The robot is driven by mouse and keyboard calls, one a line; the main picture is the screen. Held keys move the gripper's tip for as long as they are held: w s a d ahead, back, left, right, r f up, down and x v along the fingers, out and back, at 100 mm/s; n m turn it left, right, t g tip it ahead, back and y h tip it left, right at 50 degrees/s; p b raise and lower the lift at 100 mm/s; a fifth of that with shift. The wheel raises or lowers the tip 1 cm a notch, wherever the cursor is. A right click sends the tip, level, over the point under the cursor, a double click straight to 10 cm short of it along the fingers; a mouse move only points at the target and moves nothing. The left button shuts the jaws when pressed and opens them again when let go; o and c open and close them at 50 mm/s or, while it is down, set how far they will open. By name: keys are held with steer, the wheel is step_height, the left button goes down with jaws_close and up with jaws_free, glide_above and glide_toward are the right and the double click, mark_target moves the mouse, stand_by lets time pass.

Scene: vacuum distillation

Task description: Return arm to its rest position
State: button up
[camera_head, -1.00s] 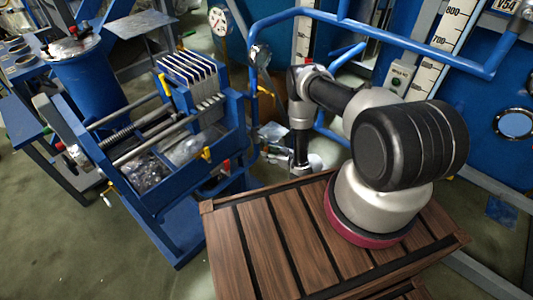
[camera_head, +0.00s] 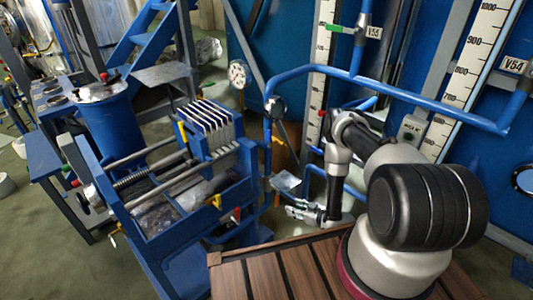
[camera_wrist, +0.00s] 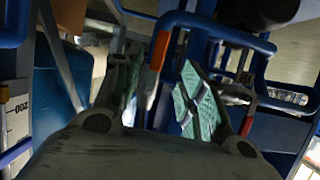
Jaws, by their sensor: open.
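My gripper (camera_head: 292,211) is in the head view, low beyond the far edge of the wooden slatted top (camera_head: 258,285), to the right of the blue filter press. My forearm hangs down to it and its fingers point left. In the wrist view the two fingers of my gripper (camera_wrist: 165,88) stand apart with green pads, and nothing is seen held between them. The thick shoulder and elbow of my arm cover the right part of the wooden top.
The blue filter press (camera_head: 165,248) with white plates (camera_head: 212,125) stands left of my gripper. Blue pipes (camera_head: 420,98), a white level scale (camera_head: 468,65) and a blue tank wall (camera_head: 283,45) lie behind my arm. A pressure gauge (camera_head: 238,73) stands at the back. Grey floor is open at lower left.

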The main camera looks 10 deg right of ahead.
steer(key=shift+f, duration=0.1)
steer(key=s+d+f+m+g+h, duration=0.1)
steer(key=s+d+f+g+h, duration=0.2)
steer(key=s+f+g, duration=0.8)
steer(key=s+d+r+m+h, duration=0.1)
steer(key=s+d+r, duration=0.3)
steer(key=r, duration=0.2)
steer(key=d+r+m+g+h, duration=0.1)
steer(key=d+r+g+h, duration=0.15)
steer(key=r, duration=1.05)
steer(key=d+r+m+g+h, duration=0.1)
steer(key=d+r, duration=0.3)
steer(key=r, duration=0.9)
steer(key=s+a+r+t, duration=0.2)
steer(key=s+a+r, duration=0.1)
steer(key=r, duration=1.2)
steer(key=s+a+r+m+t, duration=0.1)
steer(key=s+a+r+t, duration=0.2)
steer(key=r, duration=1.2)
steer(key=s+a+r+t, duration=0.2)
steer(key=s+r, duration=0.4)
steer(key=r, duration=0.8)
steer(key=shift+s+a+r+m, duration=0.4)
